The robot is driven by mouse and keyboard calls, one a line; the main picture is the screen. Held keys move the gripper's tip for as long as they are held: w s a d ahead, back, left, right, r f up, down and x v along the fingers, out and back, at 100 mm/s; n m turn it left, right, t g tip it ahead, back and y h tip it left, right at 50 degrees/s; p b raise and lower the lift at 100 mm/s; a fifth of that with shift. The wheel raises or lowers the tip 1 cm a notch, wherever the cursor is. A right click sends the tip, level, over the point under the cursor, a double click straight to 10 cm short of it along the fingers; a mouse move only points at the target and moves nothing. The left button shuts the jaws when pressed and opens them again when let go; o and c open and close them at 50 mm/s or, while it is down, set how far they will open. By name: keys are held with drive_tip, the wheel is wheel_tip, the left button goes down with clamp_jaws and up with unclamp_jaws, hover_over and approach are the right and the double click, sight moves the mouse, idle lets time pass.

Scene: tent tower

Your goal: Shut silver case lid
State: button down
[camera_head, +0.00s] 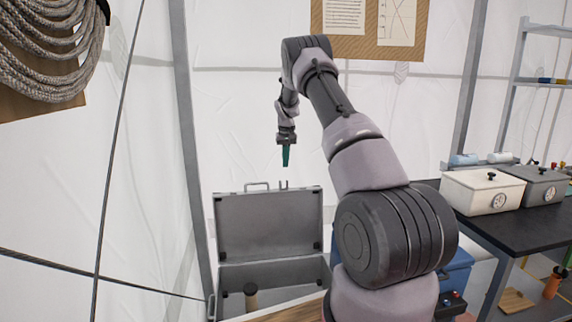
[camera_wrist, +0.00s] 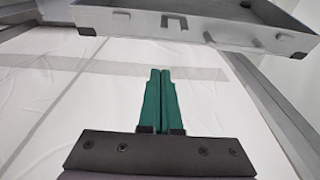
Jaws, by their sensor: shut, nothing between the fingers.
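The silver case (camera_head: 272,275) stands open at the lower middle of the head view, against the tent wall. Its lid (camera_head: 268,226) is raised roughly upright, with a handle and latches on its top edge.
A dark table (camera_head: 520,228) at the right carries a white box (camera_head: 483,193) and a grey box (camera_head: 536,186). A blue box (camera_head: 456,270) is partly behind my arm. Coiled rope (camera_head: 48,45) hangs at upper left. Tent poles and a thin line run along the left.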

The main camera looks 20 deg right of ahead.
drive_tip(key=f, duration=0.4)
drive_tip(key=s+f, duration=0.1)
drive_tip(key=f, duration=0.1)
drive_tip(key=shift+s+a+f, duration=0.1)
drive_tip(key=shift+a+f, duration=0.05)
drive_tip(key=shift+f, duration=0.2)
drive_tip(key=shift+s+a, duration=0.15)
drive_tip(key=shift+s, duration=0.6)
